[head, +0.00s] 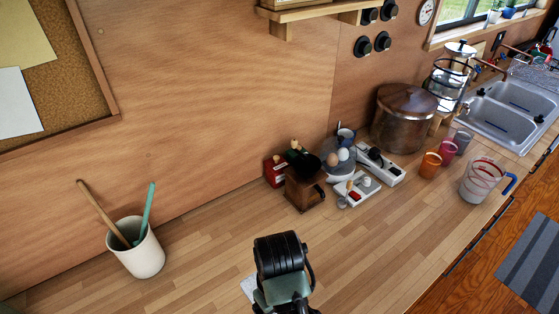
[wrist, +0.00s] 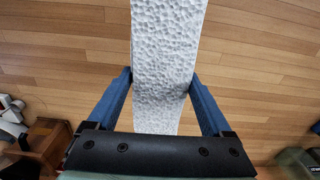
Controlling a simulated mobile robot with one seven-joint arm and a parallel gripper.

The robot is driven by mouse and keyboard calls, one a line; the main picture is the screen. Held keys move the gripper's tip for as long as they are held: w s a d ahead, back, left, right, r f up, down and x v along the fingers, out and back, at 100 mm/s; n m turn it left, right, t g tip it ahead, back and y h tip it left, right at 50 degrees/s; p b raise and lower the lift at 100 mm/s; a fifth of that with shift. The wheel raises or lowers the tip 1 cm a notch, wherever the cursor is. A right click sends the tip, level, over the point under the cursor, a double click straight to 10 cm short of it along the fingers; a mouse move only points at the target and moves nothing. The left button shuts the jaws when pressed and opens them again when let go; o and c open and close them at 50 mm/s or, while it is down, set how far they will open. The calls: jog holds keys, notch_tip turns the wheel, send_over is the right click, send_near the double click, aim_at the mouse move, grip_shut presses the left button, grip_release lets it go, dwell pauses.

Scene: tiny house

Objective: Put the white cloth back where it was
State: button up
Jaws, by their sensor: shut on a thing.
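The white cloth (wrist: 167,35) has a dimpled surface and hangs as a long strip between the two blue fingers of my gripper (wrist: 160,82) in the wrist view. My gripper is shut on it. The strip runs out of the top of that view, so its far end is hidden. In the head view only a small pale patch of the cloth (head: 248,286) shows at the left of my arm, which hides the rest. It is over the wooden counter (head: 205,268); I cannot tell whether it touches the surface.
A utensil crock (head: 139,252) stands at the left. A wooden grinder (head: 304,188), power strips (head: 372,166), a large pot (head: 403,118), cups (head: 430,165) and a glass jug (head: 479,182) stand further right, before the sink (head: 507,115). The counter between crock and grinder is clear.

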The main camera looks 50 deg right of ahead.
jog(key=f, duration=0.3)
jog(key=s+f, duration=0.1)
jog(key=f, duration=0.1)
jog(key=shift+d+f+p, duration=0.15)
jog(key=shift+d+p, duration=0.1)
jog(key=shift+p, duration=0.1)
jog(key=shift+f, duration=2.35)
jog(key=shift+f, duration=0.1)
jog(key=o, duration=1.1)
notch_tip(320, 180, up, 12)
jog(key=shift+r+p, duration=0.2)
jog(key=shift+p, duration=0.25)
